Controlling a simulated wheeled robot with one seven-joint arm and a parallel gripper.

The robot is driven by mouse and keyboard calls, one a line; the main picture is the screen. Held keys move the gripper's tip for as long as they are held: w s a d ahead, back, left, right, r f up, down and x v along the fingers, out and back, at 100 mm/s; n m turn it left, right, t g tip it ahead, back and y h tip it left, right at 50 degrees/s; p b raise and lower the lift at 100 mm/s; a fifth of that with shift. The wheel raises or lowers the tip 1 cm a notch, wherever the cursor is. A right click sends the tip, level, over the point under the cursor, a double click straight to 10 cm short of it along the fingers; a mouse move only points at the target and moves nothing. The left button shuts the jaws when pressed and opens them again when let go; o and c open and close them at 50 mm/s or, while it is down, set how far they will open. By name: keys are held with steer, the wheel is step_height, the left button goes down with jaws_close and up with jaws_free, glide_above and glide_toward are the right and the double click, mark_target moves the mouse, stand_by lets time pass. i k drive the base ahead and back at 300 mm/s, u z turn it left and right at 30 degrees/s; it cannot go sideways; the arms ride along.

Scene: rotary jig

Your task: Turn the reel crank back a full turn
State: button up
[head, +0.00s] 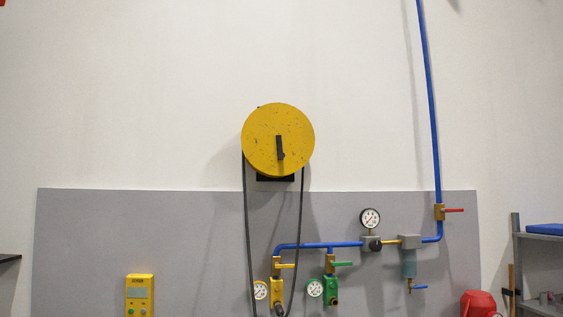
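The yellow round reel (263,128) is mounted on the wall, slightly left of the middle of the head view. Its short black crank (280,147) sits on the front face and points about straight up and down, with a small knob at its lower end. A dark hose (247,225) hangs from the reel in a long loop whose bottom is near or past the lower picture edge. My gripper is not in view, and nothing touches the crank.
A blue pipe (431,110) runs down the wall at right to valves and gauges below the reel. A yellow device (139,294) is at lower left. A shelf (540,237) and a red object (478,304) are at lower right. The wall around the reel is clear.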

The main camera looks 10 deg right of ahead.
mark_target(280, 155)
steer(key=z, duration=0.15)
steer(key=i, duration=1.25)
steer(key=u, duration=0.55)
